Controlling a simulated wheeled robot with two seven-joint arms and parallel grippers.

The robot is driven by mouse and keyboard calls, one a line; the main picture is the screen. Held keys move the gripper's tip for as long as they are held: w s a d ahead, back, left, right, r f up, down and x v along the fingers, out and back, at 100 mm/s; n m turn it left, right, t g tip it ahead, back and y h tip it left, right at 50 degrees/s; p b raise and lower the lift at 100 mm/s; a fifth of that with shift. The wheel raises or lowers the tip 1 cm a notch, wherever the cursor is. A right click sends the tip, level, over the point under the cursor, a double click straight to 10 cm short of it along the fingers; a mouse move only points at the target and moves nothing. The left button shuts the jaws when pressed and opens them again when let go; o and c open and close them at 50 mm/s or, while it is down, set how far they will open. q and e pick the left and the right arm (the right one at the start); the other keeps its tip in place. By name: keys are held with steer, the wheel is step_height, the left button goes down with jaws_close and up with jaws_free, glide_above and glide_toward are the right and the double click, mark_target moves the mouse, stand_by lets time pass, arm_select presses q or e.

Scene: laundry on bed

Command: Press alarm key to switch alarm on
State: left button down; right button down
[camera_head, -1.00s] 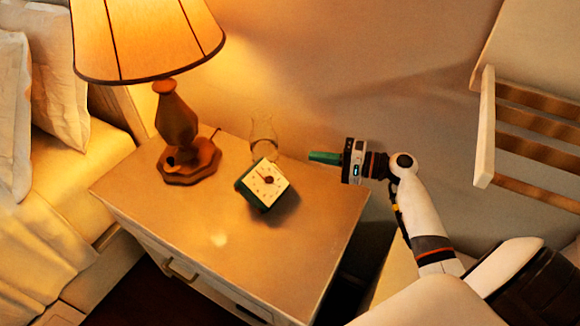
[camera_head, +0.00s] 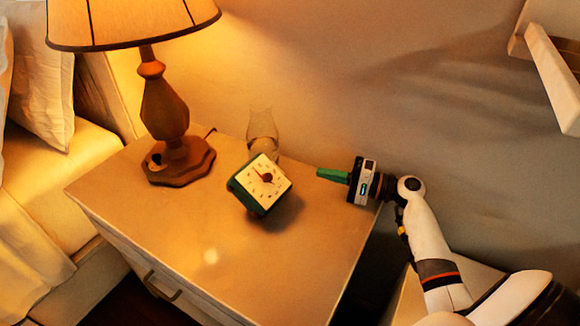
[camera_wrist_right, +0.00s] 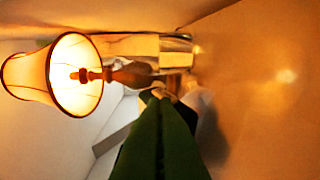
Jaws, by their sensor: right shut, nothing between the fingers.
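The alarm clock (camera_head: 265,178), a green box with a white dial face, stands tilted-looking on the nightstand, right of the lamp. No separate alarm key can be made out on it. My right gripper (camera_head: 319,173) is shut and empty, its green fingers pointing left toward the clock's right side, with a clear gap between them in the head view. In the right wrist view the closed fingers (camera_wrist_right: 163,97) cover much of the middle; a pale shape just beyond their tips may be the clock, mostly hidden. My left gripper is not in view.
A lit lamp (camera_head: 166,110) stands on the nightstand (camera_head: 200,260) left of the clock. A clear glass (camera_head: 262,128) stands close behind the clock. The nightstand's front part is bare. A bed (camera_head: 30,200) is at left, the wall behind.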

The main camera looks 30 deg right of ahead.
steer(key=x, duration=0.9)
steer(key=shift+w+a, duration=0.2)
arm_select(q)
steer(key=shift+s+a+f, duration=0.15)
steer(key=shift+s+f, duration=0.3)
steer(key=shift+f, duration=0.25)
arm_select(e)
steer(key=shift+w+a, duration=0.2)
